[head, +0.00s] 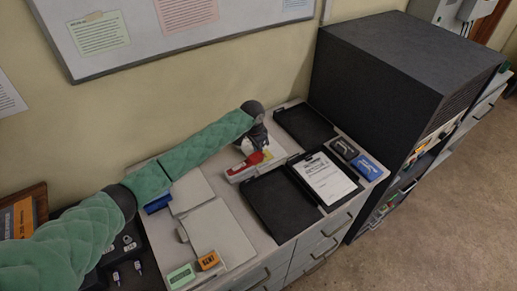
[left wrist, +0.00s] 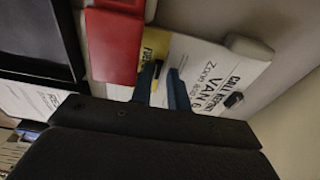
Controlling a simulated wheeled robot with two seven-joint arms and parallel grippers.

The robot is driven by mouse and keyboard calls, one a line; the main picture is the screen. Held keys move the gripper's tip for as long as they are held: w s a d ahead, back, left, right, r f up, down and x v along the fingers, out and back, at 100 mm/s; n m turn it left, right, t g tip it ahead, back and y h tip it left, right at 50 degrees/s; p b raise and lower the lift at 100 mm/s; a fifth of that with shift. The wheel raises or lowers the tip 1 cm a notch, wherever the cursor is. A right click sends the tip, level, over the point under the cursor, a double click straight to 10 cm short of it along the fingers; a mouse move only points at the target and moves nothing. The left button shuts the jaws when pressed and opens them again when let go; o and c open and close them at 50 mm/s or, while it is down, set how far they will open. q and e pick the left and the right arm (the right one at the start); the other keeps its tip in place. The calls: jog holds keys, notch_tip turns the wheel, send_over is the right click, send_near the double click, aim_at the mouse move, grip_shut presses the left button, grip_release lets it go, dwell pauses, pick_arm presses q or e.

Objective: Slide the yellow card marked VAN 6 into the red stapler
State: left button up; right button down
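The red stapler (head: 245,166), with a white base, lies on the cabinet top beside the black trays. Its red top (left wrist: 115,45) is left of my fingers in the left wrist view. Right of it lies a pale sheet (left wrist: 205,75) printed "CALL REPORT" and "VAN 6". A yellow patch (left wrist: 154,46) with dark lettering shows between stapler and sheet; I cannot tell whether it is part of that sheet. My left gripper (left wrist: 163,74) is over the yellow patch, its two dark fingers apart. A small black thing shows near their tips. My right gripper is not in view.
Black trays (head: 265,210) and a clipboard (head: 327,178) lie right of the stapler. Pale folders (head: 218,232) lie left of it. Black and blue boxes (head: 367,167) sit near the right edge. A tall dark cabinet (head: 390,75) stands at the right, the wall behind.

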pick_arm(q)
jog(key=shift+o, duration=0.2)
jog(key=shift+s+d+f, duration=0.1)
jog(key=shift+f, duration=0.1)
jog(key=shift+s+d, duration=0.1)
jog(key=shift+s, duration=0.05)
jog(key=c, duration=0.3)
jog(key=shift+r, duration=0.2)
